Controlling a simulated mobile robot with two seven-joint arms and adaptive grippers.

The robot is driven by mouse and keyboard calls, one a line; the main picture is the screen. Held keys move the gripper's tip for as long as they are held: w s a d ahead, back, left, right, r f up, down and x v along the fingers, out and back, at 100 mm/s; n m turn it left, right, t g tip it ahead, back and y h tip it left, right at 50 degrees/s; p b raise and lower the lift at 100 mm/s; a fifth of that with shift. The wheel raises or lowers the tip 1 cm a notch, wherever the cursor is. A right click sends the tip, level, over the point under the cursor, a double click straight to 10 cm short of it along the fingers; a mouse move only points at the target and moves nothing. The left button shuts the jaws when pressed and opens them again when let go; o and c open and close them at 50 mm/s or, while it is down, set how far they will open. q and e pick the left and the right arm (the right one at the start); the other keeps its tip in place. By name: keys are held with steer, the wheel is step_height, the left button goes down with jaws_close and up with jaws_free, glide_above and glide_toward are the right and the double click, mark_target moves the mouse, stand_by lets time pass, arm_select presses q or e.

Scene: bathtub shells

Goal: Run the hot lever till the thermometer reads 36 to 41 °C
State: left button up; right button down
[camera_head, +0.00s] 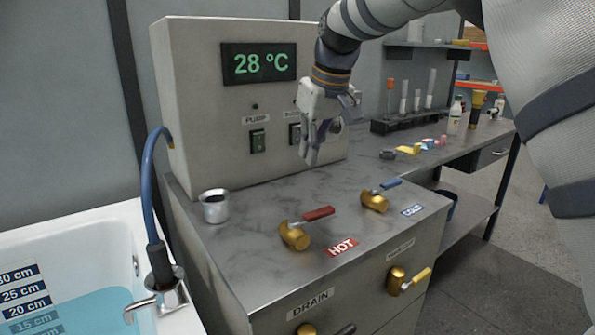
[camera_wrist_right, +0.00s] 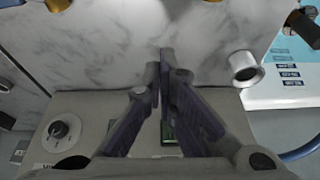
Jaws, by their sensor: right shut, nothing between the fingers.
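The thermometer display (camera_head: 258,63) on the grey control box reads 28 °C in green. The cold lever (camera_head: 391,184) has a blue handle and stands to the right, by the COLD label (camera_head: 412,210). My right gripper (camera_head: 311,160) is shut and empty, in front of the box and above the counter, apart from both levers. Its closed fingers show in the wrist view (camera_wrist_right: 165,65). My left gripper is out of view.
A steel cup (camera_head: 214,205) stands on the counter's left. The bathtub (camera_head: 90,218) at the lower left holds blue water, with a blue hose (camera_head: 147,190) at its edge. A pump switch (camera_head: 257,140) is on the box.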

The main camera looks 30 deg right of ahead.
mark_target(312, 216)
steer(key=x, duration=0.6)
steer(key=s+x, duration=0.1)
steer(key=x, duration=0.2)
steer(key=shift+f+b, duration=0.15)
steer(key=shift+b, duration=0.2)
steer(key=s+p, duration=0.1)
steer(key=s+r, duration=0.1)
steer(key=s, duration=0.1)
steer(key=shift+s+d+p, duration=0.1)
steer(key=shift+p, duration=0.25)
steer(key=shift+s+f, duration=0.3)
steer(key=shift+s, duration=0.05)
steer(key=shift+w+f, duration=0.1)
steer(key=shift+f, duration=0.1)
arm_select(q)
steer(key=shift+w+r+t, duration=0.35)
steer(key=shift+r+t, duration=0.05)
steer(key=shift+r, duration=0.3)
